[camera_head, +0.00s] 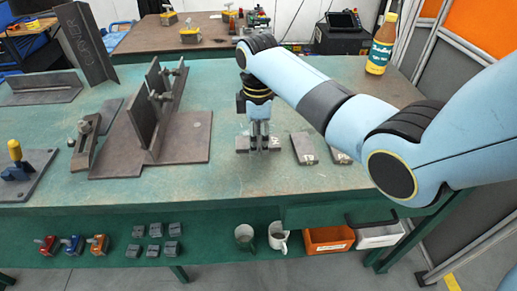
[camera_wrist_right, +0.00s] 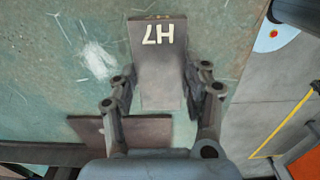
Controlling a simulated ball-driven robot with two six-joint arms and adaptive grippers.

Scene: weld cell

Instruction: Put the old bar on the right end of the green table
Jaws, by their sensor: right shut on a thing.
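My right gripper (camera_head: 260,145) points down over the middle of the green table (camera_head: 225,185). It is shut on a flat grey bar (camera_head: 242,144), with its fingers on both sides. In the right wrist view this bar (camera_wrist_right: 160,72) carries the pale marking "H7", and the gripper (camera_wrist_right: 163,90) straddles it. I cannot tell whether the bar is clear of the tabletop. A second bar (camera_head: 304,148) lies just right of the gripper. A third (camera_head: 340,156) is partly hidden by my right arm. My left gripper is not in view.
A steel fixture with upright plates (camera_head: 150,120) stands left of the gripper. A bottle (camera_head: 381,45) stands at the table's back right. My right arm covers much of the right end. Bins (camera_head: 328,240) and mugs (camera_head: 278,236) sit on the lower shelf.

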